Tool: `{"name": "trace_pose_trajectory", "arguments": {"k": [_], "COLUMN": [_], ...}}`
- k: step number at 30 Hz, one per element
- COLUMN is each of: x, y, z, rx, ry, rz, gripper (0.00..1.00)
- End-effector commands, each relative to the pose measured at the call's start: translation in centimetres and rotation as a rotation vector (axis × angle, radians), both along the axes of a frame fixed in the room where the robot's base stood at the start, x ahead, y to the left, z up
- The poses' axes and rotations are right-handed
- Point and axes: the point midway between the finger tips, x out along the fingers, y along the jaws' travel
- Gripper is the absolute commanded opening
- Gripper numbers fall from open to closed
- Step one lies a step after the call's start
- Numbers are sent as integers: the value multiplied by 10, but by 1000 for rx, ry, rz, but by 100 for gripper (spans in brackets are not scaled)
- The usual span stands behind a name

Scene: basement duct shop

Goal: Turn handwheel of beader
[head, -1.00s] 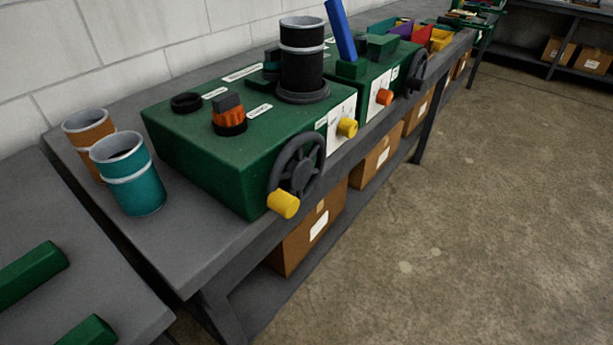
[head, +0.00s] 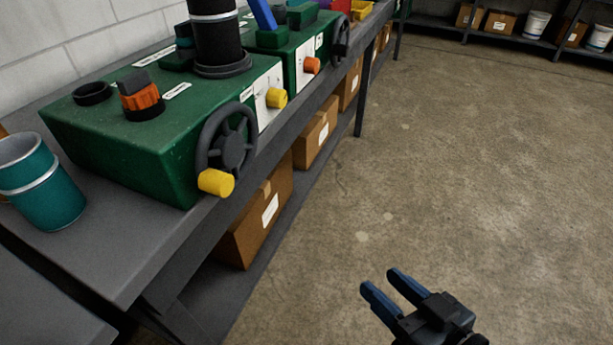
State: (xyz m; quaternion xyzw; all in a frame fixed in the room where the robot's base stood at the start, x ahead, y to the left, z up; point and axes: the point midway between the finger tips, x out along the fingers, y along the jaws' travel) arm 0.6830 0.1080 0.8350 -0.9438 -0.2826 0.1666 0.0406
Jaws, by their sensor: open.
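Two green machines stand on the grey bench, each with a dark handwheel on its front; I cannot tell from their labels which is the beader. The nearer machine (head: 120,165) has a handwheel (head: 228,146) with a yellow knob (head: 216,182) at its lower rim. The farther machine (head: 292,48) has a smaller handwheel (head: 341,36), seen nearly edge-on. My gripper (head: 385,284), with blue fingers, is at the bottom right over the floor. It is open and empty, well apart from both handwheels.
A teal cylinder (head: 42,190) stands on the bench (head: 110,262) left of the nearer machine. Cardboard boxes (head: 258,218) sit on the shelf under the bench. The concrete floor (head: 480,180) right of the bench is clear. Shelves with boxes and buckets stand at the back.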

Motion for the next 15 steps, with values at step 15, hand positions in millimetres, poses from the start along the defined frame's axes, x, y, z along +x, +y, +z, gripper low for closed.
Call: {"name": "trace_pose_trajectory", "arguments": {"k": [15], "x": [59], "y": [164], "z": [115], "rx": [210], "ry": [-182], "rz": [573], "gripper": [46]}}
